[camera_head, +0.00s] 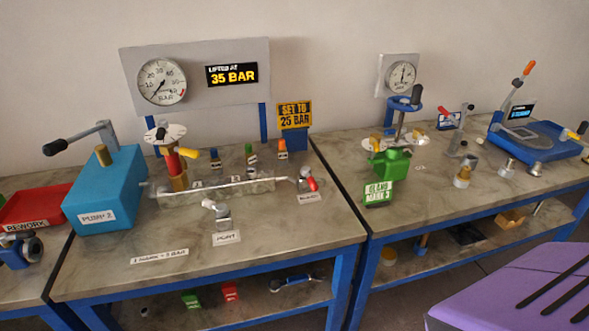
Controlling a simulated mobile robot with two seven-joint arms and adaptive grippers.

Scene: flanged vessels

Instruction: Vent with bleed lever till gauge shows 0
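The bleed lever (312,184) is a small red-tipped handle on a grey fitting at the right end of the clear tube on the middle bench. A white label, apparently reading BLEED (309,198), lies in front of it. The round white gauge (161,81) is on the grey back panel. Its dark needle seems to point to the lower left, near the low end of the scale; the exact reading is too small to tell. The display (231,75) beside it reads LIFTED AT 35 BAR. Neither of my grippers is in view.
A blue pump box (105,190) with a black-knobbed lever stands left. A valve with a round plate (165,134) and yellow handle stands behind the tube (218,190). The port fitting (222,216) stands in front. The bench's front right is clear. A right-hand bench holds a green vessel (391,162).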

